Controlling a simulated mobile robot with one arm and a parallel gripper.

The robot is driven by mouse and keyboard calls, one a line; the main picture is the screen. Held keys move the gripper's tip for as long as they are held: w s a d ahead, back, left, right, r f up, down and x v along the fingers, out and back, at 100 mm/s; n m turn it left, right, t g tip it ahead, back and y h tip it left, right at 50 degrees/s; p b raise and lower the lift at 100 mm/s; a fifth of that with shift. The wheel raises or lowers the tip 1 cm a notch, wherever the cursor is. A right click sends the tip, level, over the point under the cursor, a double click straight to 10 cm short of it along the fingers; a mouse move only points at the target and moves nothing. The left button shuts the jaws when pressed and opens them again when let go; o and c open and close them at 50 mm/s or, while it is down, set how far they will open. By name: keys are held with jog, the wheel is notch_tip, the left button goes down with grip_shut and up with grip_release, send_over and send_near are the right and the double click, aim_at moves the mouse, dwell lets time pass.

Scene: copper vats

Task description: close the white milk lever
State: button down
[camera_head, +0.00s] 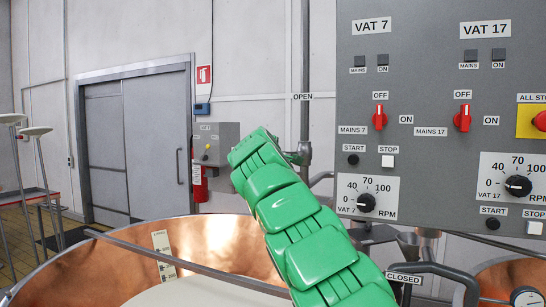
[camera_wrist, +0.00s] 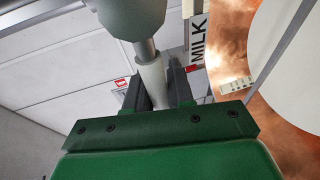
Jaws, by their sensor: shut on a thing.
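The white milk lever (camera_wrist: 153,84) shows in the wrist view as a pale cylindrical handle on a metal shaft, below a rounded grey-green body (camera_wrist: 132,16). My gripper (camera_wrist: 156,78) has its two dark fingers on either side of the handle and is shut on it. A MILK label (camera_wrist: 198,40) is just right of the lever. In the head view my green arm hides the gripper and most of the lever. An OPEN label (camera_head: 302,96) is beside the vertical pipe, above and right of the arm's end. A CLOSED label (camera_head: 403,279) is lower right.
A copper vat (camera_head: 220,240) with pale liquid and a bar across it stands below my arm. A grey control panel (camera_head: 430,110) with red switches and dials is at right. Part of a second copper vat (camera_head: 518,275) shows lower right. A grey door (camera_head: 138,140) is at back left.

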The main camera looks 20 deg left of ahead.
jog(key=shift+f, duration=0.15)
jog(key=c, duration=1.1)
grip_release()
jog(key=shift+s, duration=0.15)
jog(key=shift+s+d+r, duration=0.1)
jog(key=shift+s+r, duration=0.25)
jog(key=shift+s, duration=0.4)
jog(key=shift+v, duration=2.9)
jog(key=shift+s+d+f, duration=0.1)
